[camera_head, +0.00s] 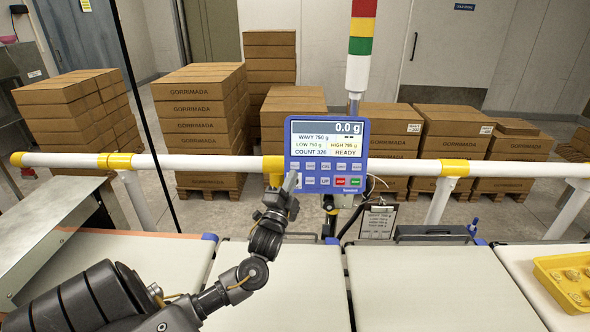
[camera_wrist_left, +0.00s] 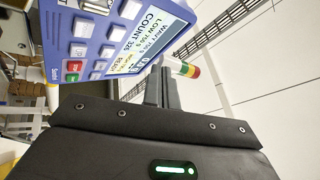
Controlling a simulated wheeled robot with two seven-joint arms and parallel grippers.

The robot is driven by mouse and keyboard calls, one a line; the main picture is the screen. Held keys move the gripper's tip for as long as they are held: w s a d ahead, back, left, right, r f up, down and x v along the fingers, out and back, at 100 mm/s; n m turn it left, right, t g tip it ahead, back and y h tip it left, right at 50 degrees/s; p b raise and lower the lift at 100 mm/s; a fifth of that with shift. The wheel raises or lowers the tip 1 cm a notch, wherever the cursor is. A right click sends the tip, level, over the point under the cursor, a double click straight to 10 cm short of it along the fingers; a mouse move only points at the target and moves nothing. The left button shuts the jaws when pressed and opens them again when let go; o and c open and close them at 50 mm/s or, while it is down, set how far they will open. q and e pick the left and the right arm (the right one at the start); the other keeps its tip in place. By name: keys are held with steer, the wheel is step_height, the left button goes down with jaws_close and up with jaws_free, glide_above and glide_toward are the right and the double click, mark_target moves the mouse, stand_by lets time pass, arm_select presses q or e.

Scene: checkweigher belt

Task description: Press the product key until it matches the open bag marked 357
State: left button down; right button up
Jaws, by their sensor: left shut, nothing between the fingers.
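The blue checkweigher panel (camera_head: 327,153) is mounted at the white rail. Two rows of keys (camera_head: 326,167) lie below the screen, with a red and a green key at lower right. My left gripper (camera_head: 291,180) is shut and empty, with its tips at the panel's lower left keys. I cannot tell whether they touch. In the left wrist view the shut fingers (camera_wrist_left: 161,88) stand beside the panel (camera_wrist_left: 105,42). No bag marked 357 shows. My right gripper is out of view.
White belts (camera_head: 425,285) lie in front, with a yellow tray (camera_head: 568,283) at right. The white and yellow rail (camera_head: 390,168) crosses behind them. A clipboard (camera_head: 378,222) hangs below the panel. A signal tower (camera_head: 361,45) rises behind it. Stacked cartons (camera_head: 200,120) stand beyond.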

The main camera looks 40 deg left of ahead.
arm_select(q)
steer(key=b, duration=0.4)
glide_toward(299, 157)
step_height(299, 157, up, 2)
steer(key=w, duration=0.2)
steer(key=shift+w+a, duration=0.4)
steer(key=shift+a, duration=0.1)
stand_by(1.2)
steer(key=shift+w+a, duration=0.1)
steer(key=shift+w+a+f, duration=0.1)
steer(key=shift+w+a, duration=0.05)
steer(key=shift+w, duration=0.05)
